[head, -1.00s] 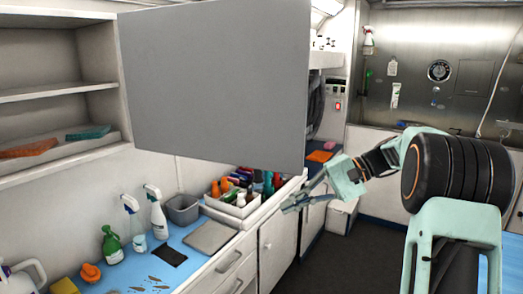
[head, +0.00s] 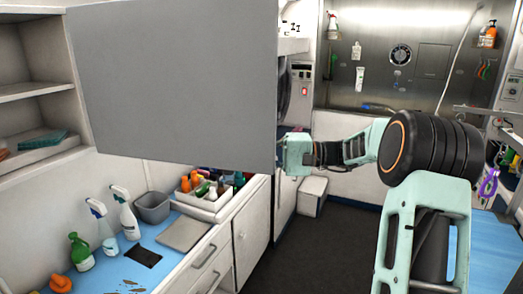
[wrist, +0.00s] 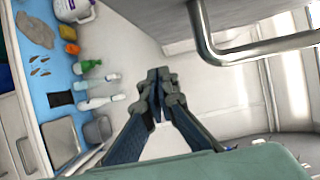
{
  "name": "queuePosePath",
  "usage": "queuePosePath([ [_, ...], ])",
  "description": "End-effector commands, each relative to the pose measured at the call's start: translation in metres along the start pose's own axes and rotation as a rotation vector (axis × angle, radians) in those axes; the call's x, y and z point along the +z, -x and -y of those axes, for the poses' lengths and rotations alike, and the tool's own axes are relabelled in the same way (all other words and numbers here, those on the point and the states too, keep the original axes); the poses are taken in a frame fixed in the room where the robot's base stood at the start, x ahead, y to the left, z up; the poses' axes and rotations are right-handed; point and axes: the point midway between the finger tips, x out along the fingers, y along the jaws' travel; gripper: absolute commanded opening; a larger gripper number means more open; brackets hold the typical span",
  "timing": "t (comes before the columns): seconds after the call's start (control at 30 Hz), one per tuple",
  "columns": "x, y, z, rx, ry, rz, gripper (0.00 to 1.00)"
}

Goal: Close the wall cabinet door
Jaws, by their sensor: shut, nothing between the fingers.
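The wall cabinet door (head: 175,85) is a large flat grey panel. It stands open, swung out over the counter in the head view. My gripper (head: 296,154) is at the door's lower right edge there, its fingers hidden behind the panel. In the wrist view my gripper (wrist: 158,80) is shut and empty, its fingertips close together. A shiny metal bar handle (wrist: 212,52) runs to the right of the fingers in that view, apart from them, beside a grey panel edge that looks like the door.
Below is a blue counter (head: 115,270) with spray bottles (head: 128,218), a grey bin (head: 153,207) and a white crate (head: 205,205) of bottles. Open shelves (head: 40,87) are at the left. The dark floor (head: 300,255) in the middle is clear.

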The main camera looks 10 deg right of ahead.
Motion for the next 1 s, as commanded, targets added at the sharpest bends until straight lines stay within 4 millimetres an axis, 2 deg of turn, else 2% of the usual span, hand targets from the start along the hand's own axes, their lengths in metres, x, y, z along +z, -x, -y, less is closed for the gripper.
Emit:
queuePosePath([
  [0.2, 0.026, -0.004, 0.002, 0.001, -0.001, -0.001, 0.0],
  [0.4, 0.036, -0.006, 0.0, 0.001, 0.0, -0.001, 0.0],
  [1.0, 0.038, -0.007, 0.0, 0.0, 0.0, -0.01, 0.0],
])
